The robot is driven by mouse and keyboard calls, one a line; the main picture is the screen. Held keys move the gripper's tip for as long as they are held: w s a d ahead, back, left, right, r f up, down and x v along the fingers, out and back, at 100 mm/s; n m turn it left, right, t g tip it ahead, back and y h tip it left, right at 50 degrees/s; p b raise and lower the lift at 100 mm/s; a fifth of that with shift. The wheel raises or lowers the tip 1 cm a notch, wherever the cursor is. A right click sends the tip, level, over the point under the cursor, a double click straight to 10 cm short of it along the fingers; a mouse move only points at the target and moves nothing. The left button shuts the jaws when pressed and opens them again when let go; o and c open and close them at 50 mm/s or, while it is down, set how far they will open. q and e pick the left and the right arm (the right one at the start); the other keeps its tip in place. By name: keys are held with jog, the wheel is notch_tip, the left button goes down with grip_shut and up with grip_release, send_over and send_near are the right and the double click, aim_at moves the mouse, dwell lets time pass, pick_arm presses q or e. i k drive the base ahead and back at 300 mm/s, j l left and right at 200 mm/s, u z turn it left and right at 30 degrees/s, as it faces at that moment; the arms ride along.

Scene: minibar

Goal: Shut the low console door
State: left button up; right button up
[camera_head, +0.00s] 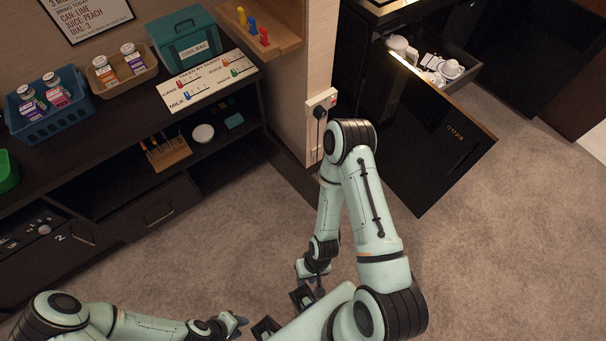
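The low console (120,215) is dark and stands along the left wall. A dark panel (293,188) stands out from its right end, low over the carpet; it looks like the console's open door, seen from above and partly hidden by my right arm. The shelf space behind it is open to view. My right gripper (317,284) points down over the carpet, in front of the panel and apart from it; its fingers are too small to read. My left gripper (238,322) is low at the bottom edge, away from the console, its opening unclear.
A blue basket (50,105), a tan basket (122,68) and a teal box (184,38) stand on the console. A wall socket (320,105) has a plug. Carpet in front is clear.

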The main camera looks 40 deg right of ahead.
aim_at(306, 186)
jog(key=k+l+u, duration=0.2)
jog(key=k+l, duration=0.15)
jog(key=l, duration=0.3)
jog(key=k+l+u, duration=0.15)
jog(key=k+l, duration=0.3)
jog(key=l, duration=0.15)
jog(key=k+l+u, duration=0.2)
jog(key=k+l, duration=0.25)
jog(key=k+l+u, duration=0.1)
jog(key=l, duration=0.25)
jog(key=k+l+u, duration=0.1)
jog(key=k+l, duration=0.3)
jog(key=l, duration=0.3)
jog(key=k+l+u, duration=0.1)
jog(key=l+u, duration=0.15)
jog(key=l, duration=1.1)
jog(key=i+j, duration=0.1)
jog(key=j, duration=0.4)
jog(key=i+j, duration=0.1)
jog(key=j, duration=0.35)
jog(key=i+j, duration=0.2)
jog(key=i, duration=0.35)
jog(key=i+j, duration=0.2)
jog(key=i, duration=0.35)
jog(key=u, duration=0.05)
